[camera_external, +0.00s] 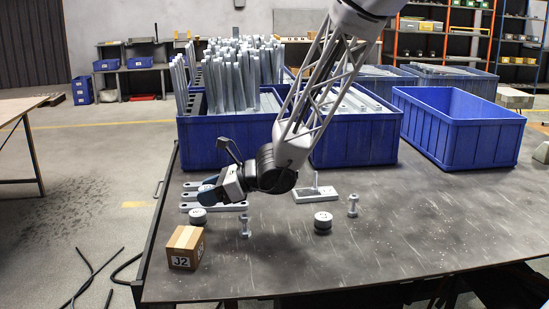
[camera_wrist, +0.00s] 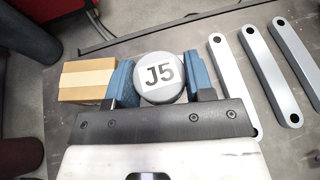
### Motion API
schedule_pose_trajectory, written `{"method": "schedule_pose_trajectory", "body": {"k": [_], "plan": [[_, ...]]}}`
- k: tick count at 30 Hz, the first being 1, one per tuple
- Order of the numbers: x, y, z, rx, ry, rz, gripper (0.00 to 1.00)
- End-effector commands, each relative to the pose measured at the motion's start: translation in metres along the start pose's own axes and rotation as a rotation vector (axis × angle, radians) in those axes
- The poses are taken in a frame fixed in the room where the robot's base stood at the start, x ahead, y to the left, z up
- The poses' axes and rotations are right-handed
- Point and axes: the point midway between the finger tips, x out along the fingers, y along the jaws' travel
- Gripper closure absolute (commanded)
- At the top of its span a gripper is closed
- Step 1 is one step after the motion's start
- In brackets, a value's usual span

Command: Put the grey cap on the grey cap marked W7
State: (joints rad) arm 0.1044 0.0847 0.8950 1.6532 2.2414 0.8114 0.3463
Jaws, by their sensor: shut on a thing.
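A round grey cap marked J5 (camera_wrist: 160,77) sits between the two blue fingers of my gripper (camera_wrist: 158,82) in the wrist view. My gripper (camera_external: 207,197) is shut on this cap, low over the left part of the table. The cap also shows under the fingers in the external view (camera_external: 197,216). Another round grey cap with a dark band (camera_external: 323,222) stands on the table to the right, apart from my gripper. Its marking cannot be read, and no W7 is legible in either view.
A cardboard box marked J2 (camera_external: 185,248) stands close in front of my gripper. Grey bolts (camera_external: 245,227) (camera_external: 353,205) stand upright nearby. Flat grey links (camera_wrist: 272,76) lie beside the held cap. A plate with a pin (camera_external: 316,194) lies farther back. The table's right front is clear.

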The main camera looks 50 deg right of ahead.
Motion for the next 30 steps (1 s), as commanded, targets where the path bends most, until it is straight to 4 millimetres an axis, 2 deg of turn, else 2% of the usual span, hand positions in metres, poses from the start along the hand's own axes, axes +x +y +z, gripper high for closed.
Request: {"method": "schedule_pose_trajectory", "body": {"k": [6, 10, 24, 30], "plan": [[0.025, -0.016, 0.005, -0.001, -0.001, 0.001, 0.78], [0.034, -0.022, 0.008, -0.001, -0.001, 0.001, 0.78], [0.039, -0.025, 0.009, 0.000, -0.001, 0.000, 0.78], [0.044, -0.024, -0.004, 0.000, 0.000, 0.001, 0.78]]}}
